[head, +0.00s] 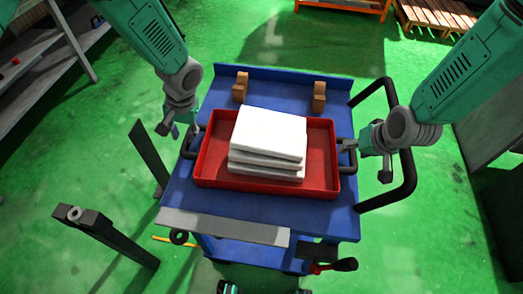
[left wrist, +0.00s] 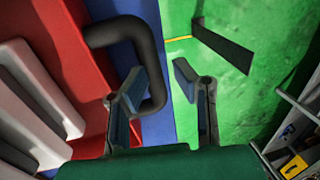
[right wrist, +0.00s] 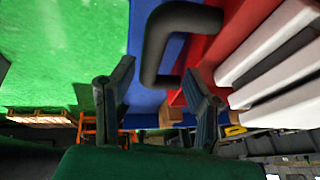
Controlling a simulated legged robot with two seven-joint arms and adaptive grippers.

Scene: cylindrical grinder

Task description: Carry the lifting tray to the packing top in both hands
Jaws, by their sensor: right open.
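The red lifting tray (head: 322,180) sits on a blue trolley top (head: 310,218) and holds a stack of white slabs (head: 268,135). A black bar handle stands out at each end of the tray: the left handle (left wrist: 150,45) and the right handle (right wrist: 160,40). My left gripper (head: 188,138) is open and empty at the left handle, whose bar shows between its fingertips. My right gripper (head: 350,146) is open and empty at the right handle, whose bar shows between its fingertips. I cannot tell which surface is the packing top.
Brown blocks (head: 319,97) stand in two groups behind the tray. A black push handle (head: 408,170) curves off the trolley's right side. Dark posts (head: 105,233) stand at the lower left. A grey shelf (head: 40,75) is at the left, and pallets (head: 437,14) lie far back. Green floor is open between.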

